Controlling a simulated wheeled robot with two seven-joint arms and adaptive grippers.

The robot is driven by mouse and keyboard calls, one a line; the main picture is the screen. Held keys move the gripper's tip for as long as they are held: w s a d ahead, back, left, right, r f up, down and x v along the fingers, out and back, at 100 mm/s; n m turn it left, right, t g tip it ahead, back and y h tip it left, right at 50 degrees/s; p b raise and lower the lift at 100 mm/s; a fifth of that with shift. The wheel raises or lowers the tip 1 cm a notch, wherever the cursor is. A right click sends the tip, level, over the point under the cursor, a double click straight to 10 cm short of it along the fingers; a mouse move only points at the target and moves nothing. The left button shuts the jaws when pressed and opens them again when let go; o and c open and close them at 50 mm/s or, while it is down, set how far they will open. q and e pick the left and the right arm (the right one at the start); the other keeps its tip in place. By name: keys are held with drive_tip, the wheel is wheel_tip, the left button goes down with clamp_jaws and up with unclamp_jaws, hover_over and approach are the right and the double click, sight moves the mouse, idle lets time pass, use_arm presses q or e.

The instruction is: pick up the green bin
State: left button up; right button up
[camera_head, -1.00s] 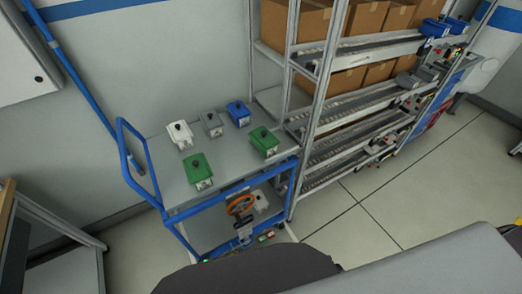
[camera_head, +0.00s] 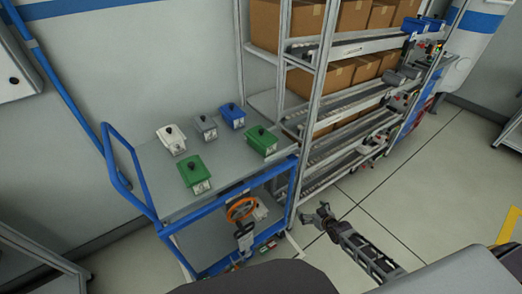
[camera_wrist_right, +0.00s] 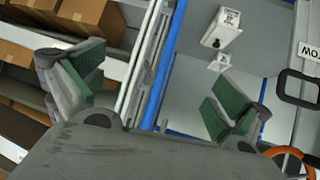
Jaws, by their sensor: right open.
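Two green bins stand on the top of a blue-framed cart in the head view. One green bin (camera_head: 194,174) is near the cart's front edge, and the other green bin (camera_head: 262,140) is at the right, by the rack. My right gripper (camera_head: 318,215) is open and empty, to the right of the cart and apart from both bins. In the right wrist view its spread fingers (camera_wrist_right: 158,92) have green pads with nothing between them. No green bin is clear there. My left gripper is not in view.
The cart (camera_head: 150,160) also bears a white bin (camera_head: 171,139), a grey bin (camera_head: 206,128) and a blue bin (camera_head: 232,115). An orange ring (camera_head: 241,209) sits on its lower level. A tall rack (camera_head: 318,110) with cardboard boxes adjoins the cart. Floor at the right is open.

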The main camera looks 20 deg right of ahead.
drive_tip(key=w+a+r+n+t+y+b, duration=0.1)
drive_tip(key=w+a+r+t+b, duration=0.15)
drive_tip(key=w+r, duration=0.4)
drive_tip(key=w+a+r+t+y+b, duration=0.1)
drive_tip(key=w+a+r+y+b, duration=0.2)
drive_tip(key=r, duration=0.6)
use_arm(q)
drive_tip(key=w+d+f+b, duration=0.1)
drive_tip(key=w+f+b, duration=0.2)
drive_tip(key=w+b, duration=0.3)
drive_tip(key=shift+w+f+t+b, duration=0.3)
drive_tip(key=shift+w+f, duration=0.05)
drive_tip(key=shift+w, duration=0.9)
use_arm(e)
drive_tip(key=a+r+n+t+y, duration=0.2)
drive_tip(key=a+r, duration=0.4)
drive_tip(key=r, duration=0.7)
drive_tip(key=shift+y, duration=0.3)
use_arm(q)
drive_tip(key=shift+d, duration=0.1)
use_arm(e)
drive_tip(key=shift+w+a, duration=0.15)
